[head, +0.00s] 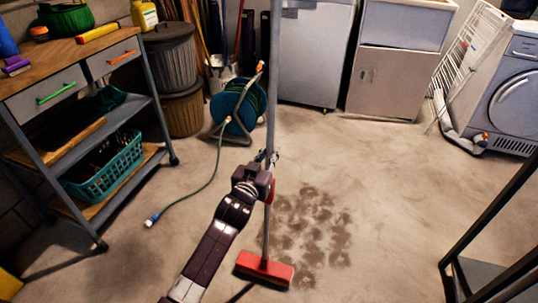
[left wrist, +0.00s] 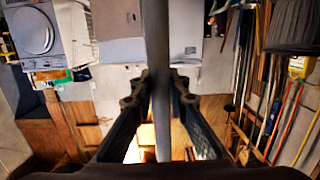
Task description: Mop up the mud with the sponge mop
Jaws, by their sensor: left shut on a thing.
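The sponge mop (head: 266,225) stands nearly upright in the head view, with a long grey pole and a red head (head: 265,269) low over the floor. Whether the head touches the floor I cannot tell for sure. My left gripper (head: 268,160) is shut on the pole; the left wrist view shows the pole (left wrist: 158,60) between its two fingers (left wrist: 160,100). The mud (head: 315,230) is a patch of brown blotches on the concrete, just right of the pole and beyond the mop head. My right gripper is not in view.
A workbench cart (head: 75,52) with a teal basket (head: 108,168) stands at the left. A hose reel (head: 240,105) trails its green hose (head: 198,190) across the floor. Cabinets (head: 385,80) and a washing machine (head: 515,95) stand behind. A dark metal frame (head: 490,225) is at the right. Floor around the mud is clear.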

